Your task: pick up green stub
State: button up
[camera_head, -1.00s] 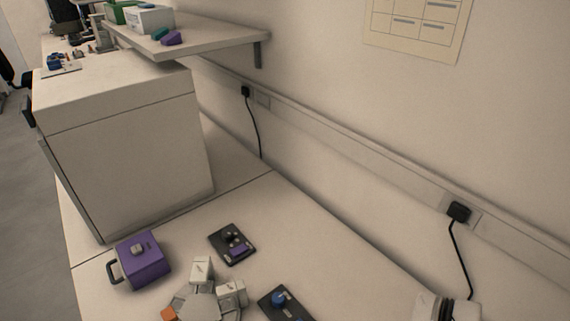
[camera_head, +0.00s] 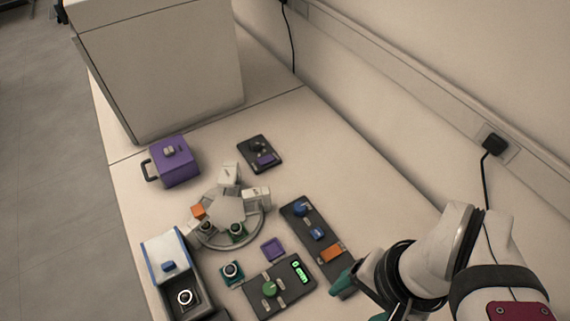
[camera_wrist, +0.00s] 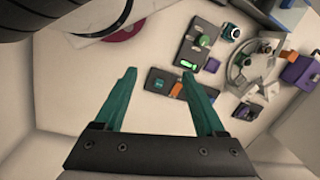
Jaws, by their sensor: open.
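Several green items could be the green stub, and I cannot tell which is meant. A teal-green block with a round metal-topped piece (camera_head: 231,271) sits left of a dark panel; it shows in the wrist view (camera_wrist: 233,32). A similar green piece (camera_head: 237,230) sits on the round grey stage (camera_head: 210,240).
A dark panel with blue and orange parts (camera_head: 312,236) lies between gripper and stage. A purple square (camera_head: 272,249), a white-blue box (camera_head: 165,260), a purple handled box (camera_head: 174,166) and another dark panel (camera_head: 258,153) surround it. The wall runs along the right.

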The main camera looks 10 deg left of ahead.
jog(key=m+h, duration=0.2)
jog(key=m, duration=0.4)
send_over(235, 225)
notch_tip(235, 225, down, 4)
notch_tip(235, 225, down, 15)
jog(key=shift+r, duration=0.15)
grip_shut()
